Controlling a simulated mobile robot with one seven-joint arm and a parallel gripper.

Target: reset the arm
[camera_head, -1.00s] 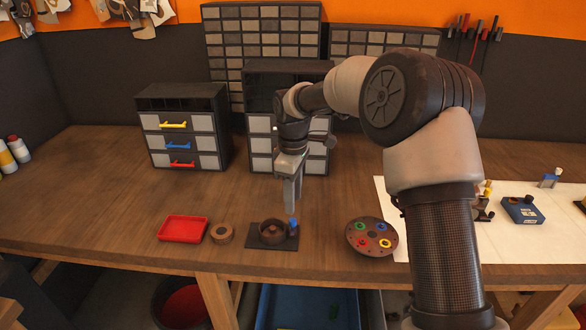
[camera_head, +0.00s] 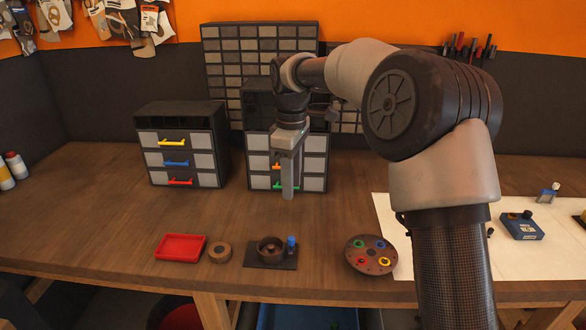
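My gripper (camera_head: 289,192) points down above the wooden workbench (camera_head: 120,220), in front of the middle drawer cabinet (camera_head: 315,165). Only its side shows, so I cannot tell whether the fingers are open or shut. No object shows at its tips. Below and nearer the front edge is a dark plate (camera_head: 284,264) with a round brown cup and a small blue piece (camera_head: 291,244). The gripper is apart from them. My arm reaches in from the right and hides part of the bench and cabinets.
A red tray (camera_head: 181,247) and a brown ring (camera_head: 220,253) lie left of the plate. A round brown disc (camera_head: 371,268) with coloured rings lies right. A blue box (camera_head: 522,226) sits on a white sheet. A left drawer cabinet (camera_head: 181,150) stands behind. The bench's left middle is clear.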

